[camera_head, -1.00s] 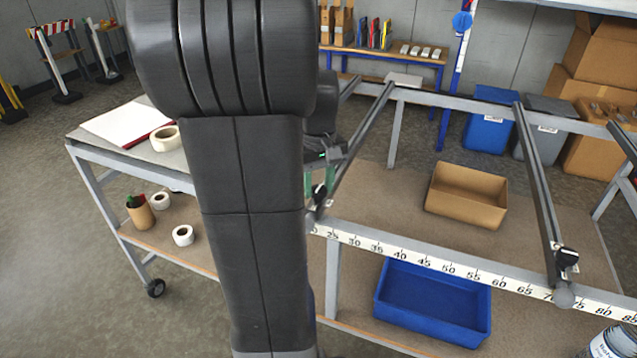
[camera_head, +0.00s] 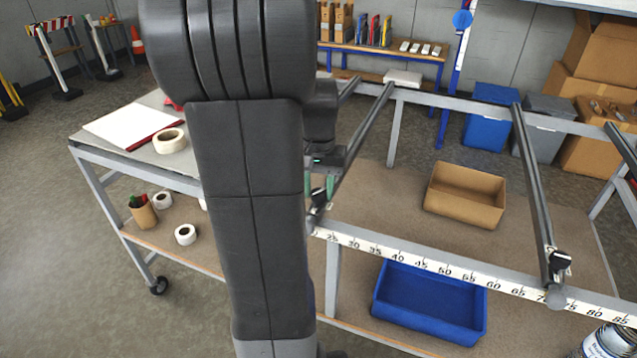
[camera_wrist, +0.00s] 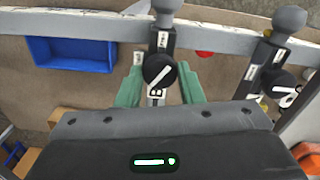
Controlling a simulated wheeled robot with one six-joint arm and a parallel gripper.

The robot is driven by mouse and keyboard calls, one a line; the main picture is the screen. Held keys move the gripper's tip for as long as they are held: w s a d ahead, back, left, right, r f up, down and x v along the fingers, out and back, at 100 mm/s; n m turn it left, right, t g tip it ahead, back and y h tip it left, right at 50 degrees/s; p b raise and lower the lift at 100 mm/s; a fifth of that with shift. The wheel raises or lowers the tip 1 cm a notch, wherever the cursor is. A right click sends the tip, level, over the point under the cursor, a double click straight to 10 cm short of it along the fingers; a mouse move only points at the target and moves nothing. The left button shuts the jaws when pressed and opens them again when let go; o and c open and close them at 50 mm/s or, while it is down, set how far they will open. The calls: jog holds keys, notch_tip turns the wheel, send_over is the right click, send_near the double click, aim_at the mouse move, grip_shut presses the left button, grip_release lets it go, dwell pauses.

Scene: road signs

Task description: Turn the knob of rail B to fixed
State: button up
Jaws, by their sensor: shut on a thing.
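The black knob of rail B (camera_wrist: 160,70) shows in the wrist view, with a white pointer line slanting up to the right. A "B" label (camera_wrist: 155,93) sits just below it and a small white label (camera_wrist: 163,40) above it, too small to read surely. My gripper (camera_wrist: 160,78) has its green fingers on either side of the knob and is shut on it. In the head view, my gripper (camera_head: 319,188) is at the near end of rail B (camera_head: 362,132), and the knob (camera_head: 318,197) shows small between the fingers.
A neighbouring rail's knob (camera_wrist: 282,84) is close on the right in the wrist view. Another rail (camera_head: 535,180) stands well to the right in the head view. A ruler strip (camera_head: 440,268) runs along the front bar. A blue bin (camera_head: 430,305) and a cardboard tray (camera_head: 465,194) sit lower down.

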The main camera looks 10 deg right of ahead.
aim_at(319, 192)
jog(key=m+p, duration=0.1)
jog(key=m, duration=0.4)
jog(key=shift+r+m, duration=0.1)
jog(key=shift+m, duration=0.2)
jog(key=m+p, duration=0.1)
jog(key=m, duration=0.4)
jog(key=shift+m, duration=0.4)
jog(key=o, duration=1)
notch_tip(319, 192, up, 14)
jog(key=shift+p, duration=0.4)
jog(key=shift+f, duration=0.25)
notch_tip(319, 192, down, 14)
jog(key=shift+r, duration=0.15)
jog(key=shift+r, duration=0.1)
